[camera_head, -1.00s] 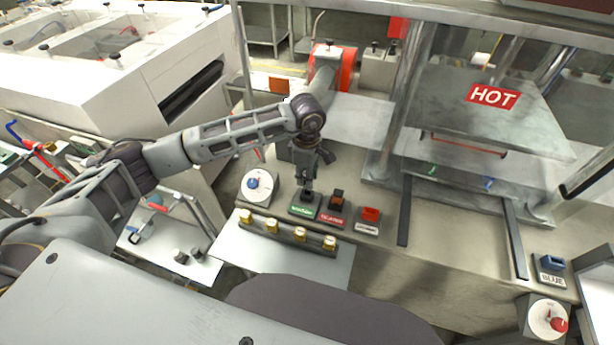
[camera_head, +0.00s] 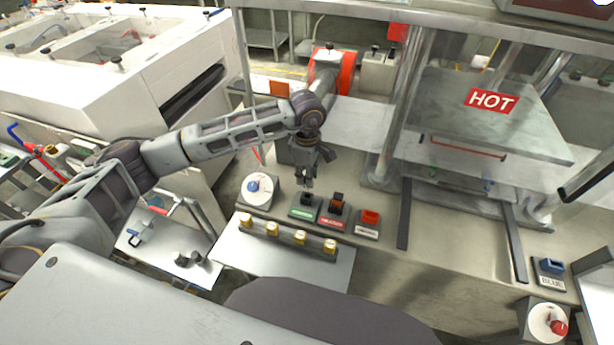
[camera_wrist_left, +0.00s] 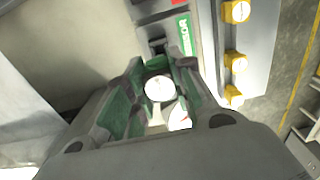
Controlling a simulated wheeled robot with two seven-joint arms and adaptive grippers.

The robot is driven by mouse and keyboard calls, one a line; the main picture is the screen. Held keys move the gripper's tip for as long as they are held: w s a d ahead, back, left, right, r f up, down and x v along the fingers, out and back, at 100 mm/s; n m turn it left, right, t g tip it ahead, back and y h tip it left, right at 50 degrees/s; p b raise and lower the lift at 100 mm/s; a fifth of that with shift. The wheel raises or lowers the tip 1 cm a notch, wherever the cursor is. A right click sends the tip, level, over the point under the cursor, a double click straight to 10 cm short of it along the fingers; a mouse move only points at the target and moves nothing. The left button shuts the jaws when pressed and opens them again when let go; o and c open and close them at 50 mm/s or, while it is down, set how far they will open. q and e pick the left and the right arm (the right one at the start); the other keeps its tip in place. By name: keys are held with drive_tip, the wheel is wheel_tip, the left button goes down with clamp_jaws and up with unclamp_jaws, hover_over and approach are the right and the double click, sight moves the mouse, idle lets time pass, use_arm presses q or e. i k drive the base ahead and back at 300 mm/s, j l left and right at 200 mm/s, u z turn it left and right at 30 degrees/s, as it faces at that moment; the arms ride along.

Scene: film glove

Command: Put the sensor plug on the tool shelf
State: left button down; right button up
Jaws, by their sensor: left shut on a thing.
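My left gripper (camera_head: 307,182) points down just above the socket block with the green label (camera_head: 304,212). It is shut on a small pale, round-topped piece, which I take to be the sensor plug (camera_wrist_left: 159,89); it shows between the green-lined fingers in the left wrist view (camera_wrist_left: 158,100). The fingers hide most of the plug, and its lower end is not clear. A metal shelf with tools on it (camera_head: 205,272), probably the tool shelf, stands low at the left. My right gripper is not in view.
A dial box (camera_head: 258,190) is to the left. A row of yellow-knobbed parts (camera_head: 287,236) lies in front. The press with a HOT sign (camera_head: 492,98) stands at right.

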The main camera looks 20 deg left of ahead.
sight(278, 267)
drive_tip(key=k+l+u, duration=0.1)
drive_tip(key=k+l, duration=0.7)
